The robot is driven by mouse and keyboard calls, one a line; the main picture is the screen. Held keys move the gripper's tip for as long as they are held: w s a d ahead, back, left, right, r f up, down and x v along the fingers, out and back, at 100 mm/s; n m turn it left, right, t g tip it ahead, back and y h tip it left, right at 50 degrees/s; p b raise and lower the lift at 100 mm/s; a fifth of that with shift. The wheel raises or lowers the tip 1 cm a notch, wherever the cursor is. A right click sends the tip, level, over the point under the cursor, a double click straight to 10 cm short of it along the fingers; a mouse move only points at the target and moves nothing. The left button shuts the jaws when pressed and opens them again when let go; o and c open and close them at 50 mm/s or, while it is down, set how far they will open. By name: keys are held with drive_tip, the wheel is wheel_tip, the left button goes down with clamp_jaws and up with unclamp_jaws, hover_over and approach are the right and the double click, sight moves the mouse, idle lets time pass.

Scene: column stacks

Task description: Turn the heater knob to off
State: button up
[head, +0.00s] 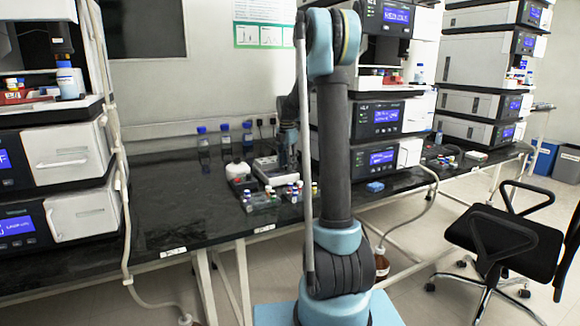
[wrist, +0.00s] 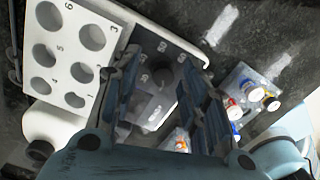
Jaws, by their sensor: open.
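The heater (wrist: 185,42) is a white-edged device with a dark panel, seen between and behind my fingers in the wrist view. A dark round knob (wrist: 163,76) shows on that panel, with small white numbers beside it; its pointer direction is too unclear to read. My gripper (wrist: 166,100) is open, with one finger on each side of the knob in the picture. I cannot tell whether the fingers touch it. In the head view the heater (head: 268,172) stands on the dark bench, with my gripper (head: 284,160) over it, partly hidden by my arm.
A white plate with numbered holes (wrist: 62,50) adjoins the panel. A rack of small capped vials (head: 262,200) is in front. Blue-capped bottles (head: 203,142) stand behind. The bench further left is clear.

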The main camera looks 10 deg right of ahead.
wheel_tip(320, 180, up, 11)
idle(0.4)
drive_tip(key=shift+w, duration=0.1)
drive_tip(key=s+d+f+m+t, duration=0.15)
drive_tip(key=s+m, duration=0.45)
drive_tip(key=s, duration=0.7)
drive_tip(key=s+d+f+m, duration=0.15)
drive_tip(key=s+m, duration=0.45)
drive_tip(key=s, duration=0.6)
drive_tip(key=s+f+m, duration=1.2)
drive_tip(key=s+f, duration=0.4)
drive_tip(key=s, duration=0.3)
drive_tip(key=shift+s+f+m+t, duration=0.25)
drive_tip(key=shift+s+m+t, duration=0.05)
drive_tip(key=shift+s+t, duration=0.1)
